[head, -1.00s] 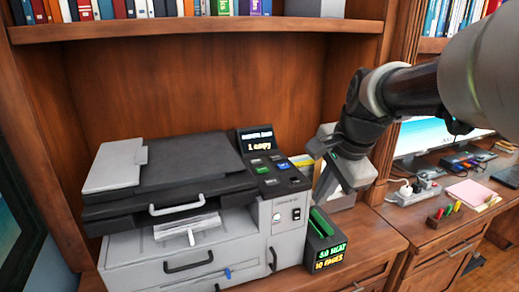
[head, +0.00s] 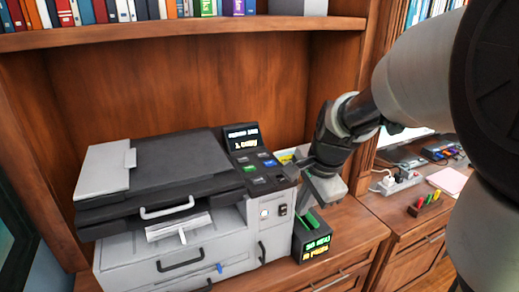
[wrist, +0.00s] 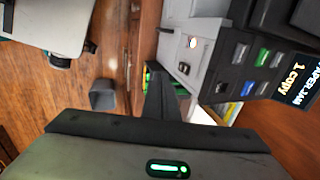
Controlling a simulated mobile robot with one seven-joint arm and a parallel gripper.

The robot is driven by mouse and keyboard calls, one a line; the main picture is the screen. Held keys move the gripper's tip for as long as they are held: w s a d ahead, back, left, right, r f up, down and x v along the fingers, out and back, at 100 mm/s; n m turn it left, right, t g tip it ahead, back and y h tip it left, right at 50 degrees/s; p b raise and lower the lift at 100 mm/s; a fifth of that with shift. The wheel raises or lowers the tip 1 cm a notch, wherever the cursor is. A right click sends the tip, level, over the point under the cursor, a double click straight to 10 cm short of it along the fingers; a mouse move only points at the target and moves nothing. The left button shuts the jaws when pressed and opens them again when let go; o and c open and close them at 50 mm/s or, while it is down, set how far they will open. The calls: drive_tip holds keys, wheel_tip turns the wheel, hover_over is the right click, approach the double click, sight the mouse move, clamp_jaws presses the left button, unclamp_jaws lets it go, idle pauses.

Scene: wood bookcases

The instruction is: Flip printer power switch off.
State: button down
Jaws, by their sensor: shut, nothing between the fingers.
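The grey and black printer (head: 185,235) sits on the wooden counter. Its small black power switch (head: 283,209) is on the right part of the front face, beside a round lit button (head: 265,213). The switch also shows in the wrist view (wrist: 184,68), near the printer's edge; which way it is tipped is too small to tell. My gripper (head: 306,165) is shut and empty, just right of the control panel, above and to the right of the switch. In the wrist view my shut fingers (wrist: 158,82) are close to the printer's front but look apart from the switch.
A dark box with green lit text (head: 314,245) stands right of the printer, below my gripper. A power strip (head: 398,183) and a pen holder (head: 428,204) lie on the desk at right. A bookshelf board (head: 180,32) runs above the printer.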

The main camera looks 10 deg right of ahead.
sight(284, 214)
drive_tip(key=w+a+f, duration=0.2)
drive_tip(key=w+f, duration=0.4)
drive_tip(key=f, duration=0.1)
drive_tip(key=shift+b, duration=0.4)
drive_tip(key=shift+s, duration=0.1)
drive_tip(key=shift+w+t+b, duration=0.2)
drive_tip(key=shift+t+b, duration=0.1)
drive_tip(key=shift+b, duration=0.55)
drive_tip(key=shift+r+p, duration=0.75)
drive_tip(key=shift+r, duration=0.1)
